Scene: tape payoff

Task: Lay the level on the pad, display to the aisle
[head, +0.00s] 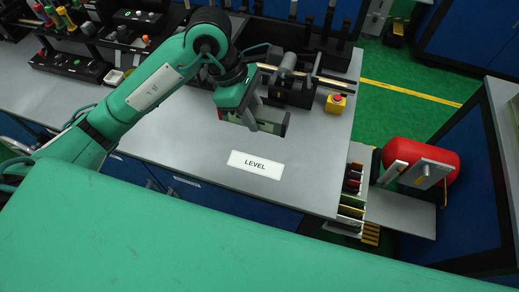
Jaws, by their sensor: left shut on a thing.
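My left gripper (249,118) reaches in from the left and is shut on the level (271,124), a dark grey bar with a pale greenish side facing me. The gripper covers the middle of the level, and I cannot make out its display. The level is held over the grey bench, behind the white pad (256,165) marked LEVEL. The pad lies flat and bare on the bench, lettering readable from my side. My right gripper is not in view.
A dark mechanism with rods (290,88) stands behind the level, with a yellow box with a red button (336,103) to its right. Racks of tools line the bench's back left. A red cylinder (433,157) sits beyond the right edge. Bench around the pad is clear.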

